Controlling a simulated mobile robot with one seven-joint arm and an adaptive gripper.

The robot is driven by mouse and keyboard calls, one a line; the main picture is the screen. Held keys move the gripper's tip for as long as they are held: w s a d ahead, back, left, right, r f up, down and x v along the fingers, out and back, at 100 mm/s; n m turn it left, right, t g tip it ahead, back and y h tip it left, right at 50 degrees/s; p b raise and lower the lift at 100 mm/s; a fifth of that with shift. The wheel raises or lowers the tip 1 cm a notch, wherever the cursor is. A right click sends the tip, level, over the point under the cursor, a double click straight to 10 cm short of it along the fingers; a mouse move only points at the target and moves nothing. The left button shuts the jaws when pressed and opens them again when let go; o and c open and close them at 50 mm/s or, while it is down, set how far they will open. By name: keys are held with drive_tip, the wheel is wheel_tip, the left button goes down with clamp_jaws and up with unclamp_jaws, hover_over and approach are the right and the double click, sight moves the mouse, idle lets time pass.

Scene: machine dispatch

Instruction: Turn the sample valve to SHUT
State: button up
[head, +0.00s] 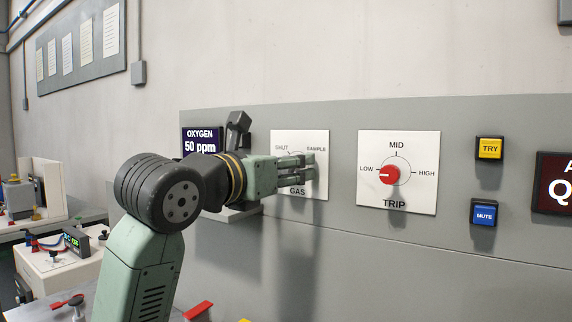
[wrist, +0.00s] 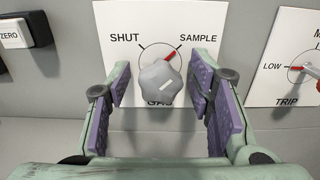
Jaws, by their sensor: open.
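The sample valve is a grey lobed knob (wrist: 160,82) on a white GAS panel (wrist: 120,22), with SHUT at upper left and SAMPLE at upper right. A red mark at its upper right lies toward SAMPLE. My gripper (wrist: 161,92) is open, with one purple-padded finger on each side of the knob. Gaps show between pads and knob. In the head view my gripper (head: 312,170) is in front of the GAS panel (head: 322,145) and hides the knob.
The TRIP panel (head: 420,195) with its red knob (head: 389,175) is to the right, then the yellow TRY button (head: 490,148) and blue MUTE button (head: 484,212).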

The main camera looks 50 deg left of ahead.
drive_tip(key=shift+c, duration=0.6)
clamp_jaws()
drive_tip(key=shift+n, duration=0.3)
drive_tip(key=n+b, duration=0.2)
drive_tip(key=n, duration=0.1)
drive_tip(key=shift+f+n, duration=0.1)
drive_tip(key=shift+n, duration=0.2)
drive_tip(key=n+b, duration=0.2)
drive_tip(key=n, duration=0.2)
drive_tip(key=n+b, duration=0.2)
drive_tip(key=n, duration=0.3)
drive_tip(key=n+b, duration=0.2)
drive_tip(key=n, duration=0.2)
drive_tip(key=shift+n, duration=0.3)
drive_tip(key=shift+r, duration=0.2)
